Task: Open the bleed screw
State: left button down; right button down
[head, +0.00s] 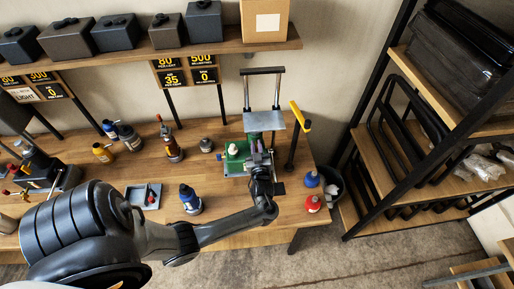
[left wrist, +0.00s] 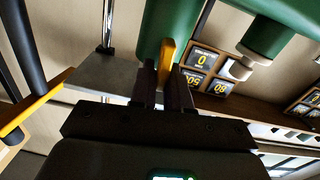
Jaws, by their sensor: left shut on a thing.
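The green hydraulic unit (head: 234,158) stands on the wooden bench under a metal frame and plate (head: 265,121). My left gripper (head: 259,158) is at its right side, and the arm hides part of it. In the left wrist view, the green body (left wrist: 168,20) is just beyond the fingers. A slim yellow piece, apparently the bleed screw (left wrist: 167,55), is between my left fingertips (left wrist: 166,76), which are shut on it. How far it is turned cannot be told. My right gripper is not in view.
A black post with a yellow handle (head: 301,116) stands right of the unit. A blue bottle (head: 189,197) and a small tray (head: 145,196) are to the left. A shelf rack (head: 420,170) is at right.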

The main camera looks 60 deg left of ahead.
pick_arm(q)
jog(key=n+b, duration=0.4)
jog(key=n, duration=0.1)
jog(key=s+f+n+b, duration=0.1)
jog(key=n+b, duration=0.1)
jog(key=b, duration=0.1)
jog(key=shift+s+a+n, duration=0.1)
jog(key=shift+a+n, duration=0.15)
jog(key=shift+n, duration=0.15)
jog(key=shift+s+n+b, duration=0.1)
jog(key=shift+n+b, duration=1.35)
jog(key=shift+n, duration=0.05)
jog(key=c, duration=1.2)
grip_release()
